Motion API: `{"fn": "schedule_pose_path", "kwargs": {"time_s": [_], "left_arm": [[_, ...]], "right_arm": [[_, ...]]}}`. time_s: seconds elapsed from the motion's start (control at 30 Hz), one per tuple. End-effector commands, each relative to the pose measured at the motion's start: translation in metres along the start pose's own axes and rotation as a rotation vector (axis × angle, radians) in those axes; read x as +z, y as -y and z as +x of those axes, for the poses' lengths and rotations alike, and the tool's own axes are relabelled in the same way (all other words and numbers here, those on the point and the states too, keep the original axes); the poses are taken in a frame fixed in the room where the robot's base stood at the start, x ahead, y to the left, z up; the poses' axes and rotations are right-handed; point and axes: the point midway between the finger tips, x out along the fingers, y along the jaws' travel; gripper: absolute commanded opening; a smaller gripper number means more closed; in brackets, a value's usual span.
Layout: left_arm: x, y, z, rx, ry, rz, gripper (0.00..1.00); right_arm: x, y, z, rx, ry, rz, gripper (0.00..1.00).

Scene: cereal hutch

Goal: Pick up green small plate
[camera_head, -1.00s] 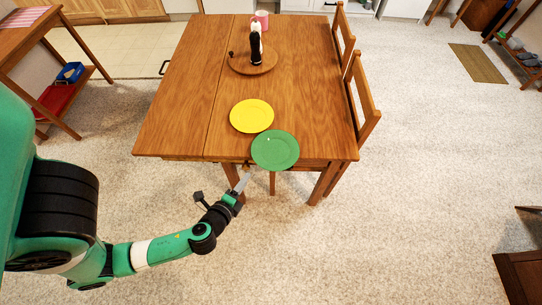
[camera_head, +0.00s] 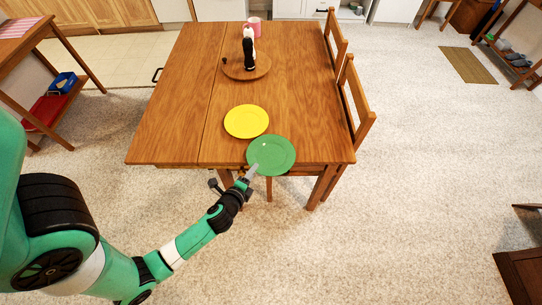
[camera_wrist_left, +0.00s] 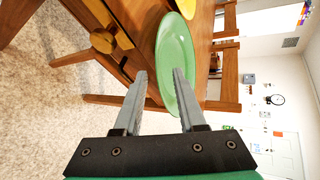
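The green small plate (camera_head: 272,155) lies at the near edge of the wooden table, its near rim reaching over the edge. My left gripper (camera_head: 251,173) is at the plate's near-left rim in the head view. In the left wrist view the fingers (camera_wrist_left: 160,75) are apart, and the green plate (camera_wrist_left: 174,50) shows edge-on between and behind them. The right finger covers part of the plate. I cannot tell whether either finger touches it. My right gripper is in neither view.
A yellow plate (camera_head: 246,121) lies just beyond the green one on the table (camera_head: 180,120). A round wooden board (camera_head: 238,70) with bottles and a pink cup (camera_head: 255,22) are farther back. Chairs (camera_head: 355,110) line the right side. A drawer knob (camera_wrist_left: 103,41) is close to the left finger.

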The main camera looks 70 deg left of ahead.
Motion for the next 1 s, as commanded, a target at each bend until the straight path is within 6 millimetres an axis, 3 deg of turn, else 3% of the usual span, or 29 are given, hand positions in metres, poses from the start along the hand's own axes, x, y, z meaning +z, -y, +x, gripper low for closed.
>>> {"fn": "schedule_pose_path", "kwargs": {"time_s": [0.13, 0.37, 0.6, 1.0], "left_arm": [[0.0, -0.001, 0.02, 0.001, 0.001, -0.001, 0.4], [0.0, -0.001, 0.021, 0.001, -0.001, 0.0, 0.4], [0.0, -0.001, 0.021, 0.001, -0.001, 0.0, 0.0], [0.0, -0.001, 0.021, 0.0, -0.001, 0.0, 0.0]], "right_arm": [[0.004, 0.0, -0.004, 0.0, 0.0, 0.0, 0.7], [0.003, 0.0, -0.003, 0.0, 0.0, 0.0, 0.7], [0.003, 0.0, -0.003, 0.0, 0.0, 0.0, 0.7], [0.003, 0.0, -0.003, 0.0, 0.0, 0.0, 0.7]]}}
